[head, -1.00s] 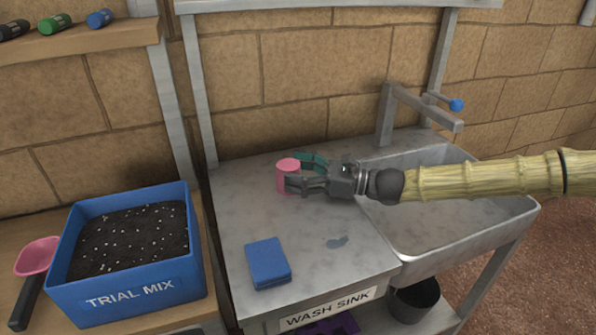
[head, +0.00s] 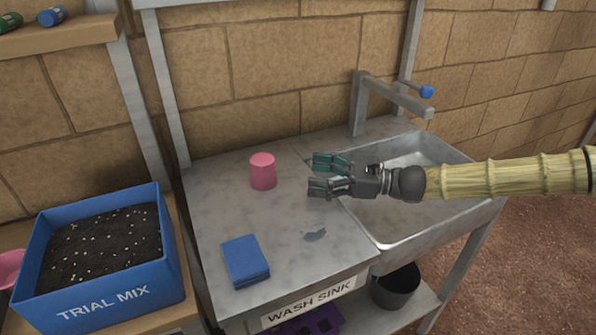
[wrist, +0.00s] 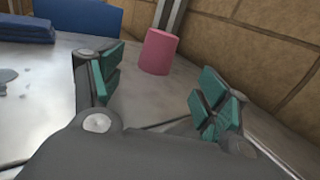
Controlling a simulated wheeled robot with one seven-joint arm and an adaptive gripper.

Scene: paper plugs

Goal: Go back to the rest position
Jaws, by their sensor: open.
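My gripper (head: 318,175) is open and empty, above the edge between the metal counter and the sink basin. Its teal-padded fingers are spread in the wrist view (wrist: 160,98). A pink cup-like piece (head: 263,171) stands on the metal counter, to the left of the fingertips and apart from them. It also shows in the wrist view (wrist: 158,51), beyond the open fingers.
The wash sink's basin (head: 400,222) and tap (head: 392,98) lie to the right. A blue folded cloth or sponge (head: 245,261) lies on the counter's front left. A blue trial mix box (head: 110,300) stands at the left. The counter (head: 215,210) is otherwise mostly clear.

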